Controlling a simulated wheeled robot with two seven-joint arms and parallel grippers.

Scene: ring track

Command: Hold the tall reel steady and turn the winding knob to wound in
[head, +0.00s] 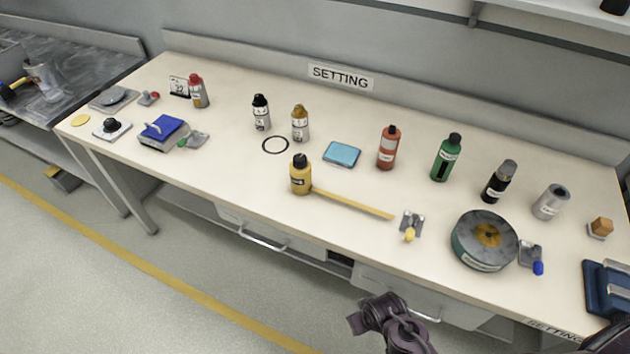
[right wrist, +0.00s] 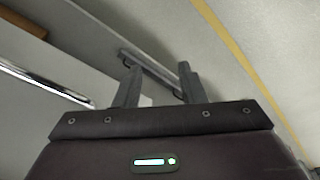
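A tall yellow reel (head: 300,178) with a black knob (head: 300,160) on top stands upright in the middle of the bench. A yellow tape (head: 352,203) runs out from it to the right, towards a small grey clip with a yellow tip (head: 411,225). A dark part of my arm is at the bottom right.
A black ring (head: 275,145), a blue pad (head: 342,153) and white (head: 261,113), amber-capped (head: 300,124) and red (head: 388,148) bottles stand around the reel. Drawers (head: 265,235) are under the bench.

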